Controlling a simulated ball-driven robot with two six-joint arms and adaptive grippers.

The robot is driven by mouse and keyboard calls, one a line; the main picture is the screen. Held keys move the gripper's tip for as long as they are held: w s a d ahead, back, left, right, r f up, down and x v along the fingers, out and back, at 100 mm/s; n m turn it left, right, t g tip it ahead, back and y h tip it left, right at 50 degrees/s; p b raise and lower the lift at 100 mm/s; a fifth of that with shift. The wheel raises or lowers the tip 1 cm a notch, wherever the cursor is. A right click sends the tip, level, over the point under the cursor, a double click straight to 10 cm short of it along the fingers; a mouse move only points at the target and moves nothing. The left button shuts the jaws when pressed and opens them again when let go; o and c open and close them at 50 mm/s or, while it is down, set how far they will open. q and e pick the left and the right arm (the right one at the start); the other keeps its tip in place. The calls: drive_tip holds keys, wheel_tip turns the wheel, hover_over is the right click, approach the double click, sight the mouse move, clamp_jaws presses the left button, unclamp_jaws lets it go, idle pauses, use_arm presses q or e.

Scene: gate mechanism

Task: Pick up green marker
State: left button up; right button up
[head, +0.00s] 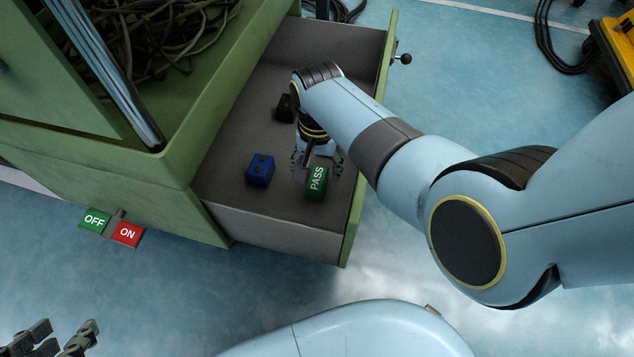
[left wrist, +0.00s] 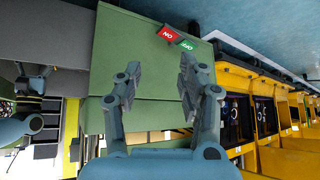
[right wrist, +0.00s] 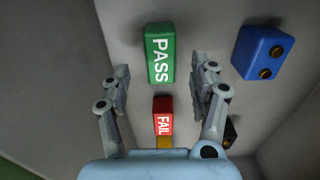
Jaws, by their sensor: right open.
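The green marker (head: 317,182), a block lettered PASS, lies in the open drawer near its front. It also shows in the right wrist view (right wrist: 160,52), ahead of and between the lines of my right fingers. My right gripper (head: 318,163) is open and empty, right by the marker in the head view. In the right wrist view its fingertips (right wrist: 162,85) are apart, with a red FAIL block (right wrist: 163,115) seen between them. My left gripper (head: 62,338) is open and empty, outside the drawer at the lower left. Its spread fingers show in the left wrist view (left wrist: 160,95).
A blue block (head: 260,170) lies left of the marker in the drawer (head: 285,232). A dark block (head: 284,108) lies farther back. The drawer walls surround them. A green OFF button (head: 94,220) and a red ON button (head: 128,234) are on the cabinet's outside.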

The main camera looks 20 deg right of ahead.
sight(317, 178)
wheel_tip(317, 178, down, 2)
drive_tip(key=shift+f+b, duration=0.1)
drive_tip(key=shift+b, duration=0.75)
drive_tip(key=shift+a+f+b, duration=0.1)
drive_tip(key=shift+f+b, duration=0.4)
drive_tip(key=shift+f, duration=0.05)
drive_tip(key=shift+f+b, duration=0.7)
drive_tip(key=shift+f, duration=0.2)
drive_tip(key=c, duration=1.2)
use_arm(q)
drive_tip(key=t, duration=0.2)
drive_tip(key=w+r+t, duration=0.1)
drive_tip(key=t, duration=0.1)
drive_tip(key=w+d+t, duration=0.1)
drive_tip(key=t, duration=0.1)
drive_tip(key=shift+w+r+m+t+h, duration=0.2)
drive_tip(key=shift+r+m+t+h, duration=0.1)
drive_tip(key=shift+h, duration=0.1)
use_arm(e)
drive_tip(key=shift+c, duration=0.2)
use_arm(q)
drive_tip(key=shift+f, duration=0.1)
use_arm(e)
drive_tip(key=shift+r, duration=0.15)
